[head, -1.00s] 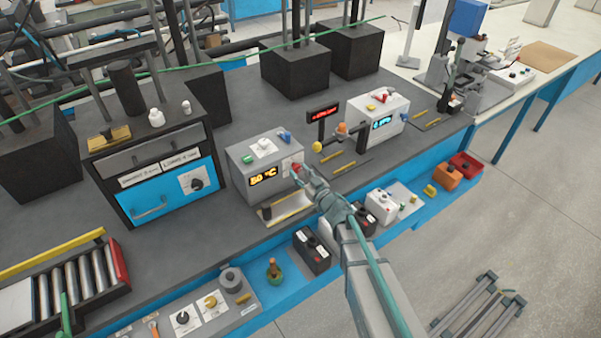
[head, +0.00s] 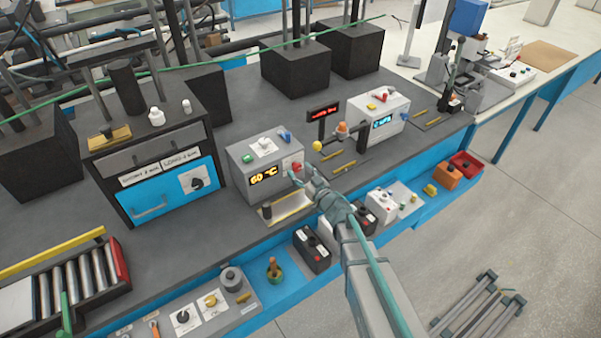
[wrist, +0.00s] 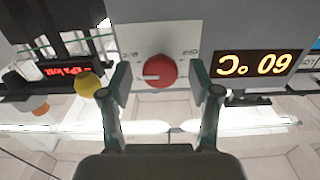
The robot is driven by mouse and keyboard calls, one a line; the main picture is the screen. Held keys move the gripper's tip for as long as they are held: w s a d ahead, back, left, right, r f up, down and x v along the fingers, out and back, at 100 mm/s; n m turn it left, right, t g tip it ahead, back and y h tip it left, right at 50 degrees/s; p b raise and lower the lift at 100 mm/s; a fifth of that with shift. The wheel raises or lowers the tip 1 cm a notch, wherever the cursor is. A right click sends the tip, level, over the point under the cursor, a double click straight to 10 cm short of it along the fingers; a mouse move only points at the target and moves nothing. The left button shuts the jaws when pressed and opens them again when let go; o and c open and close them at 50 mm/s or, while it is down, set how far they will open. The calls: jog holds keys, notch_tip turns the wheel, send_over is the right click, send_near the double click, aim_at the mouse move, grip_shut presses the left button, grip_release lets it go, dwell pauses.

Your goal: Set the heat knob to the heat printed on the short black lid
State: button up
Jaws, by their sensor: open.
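The red heat knob (head: 297,167) is on the front of the grey heater box (head: 240,178), whose orange display (head: 264,176) reads 60 °C. In the wrist view, which is upside down, the red knob (wrist: 160,71) has a white pointer mark on a white scale plate. My gripper (wrist: 163,88) is open, with one finger on each side of the knob; I cannot tell whether they touch it. In the head view my gripper (head: 302,178) is right at the knob.
A tray with a small black cylinder (head: 266,209) lies in front of the heater. A yellow ball (head: 317,146) and a second white box (head: 385,112) with a blue display stand to the right. A blue-fronted oven (head: 165,190) stands to the left.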

jog(key=v, duration=1.2)
dwell(0.3)
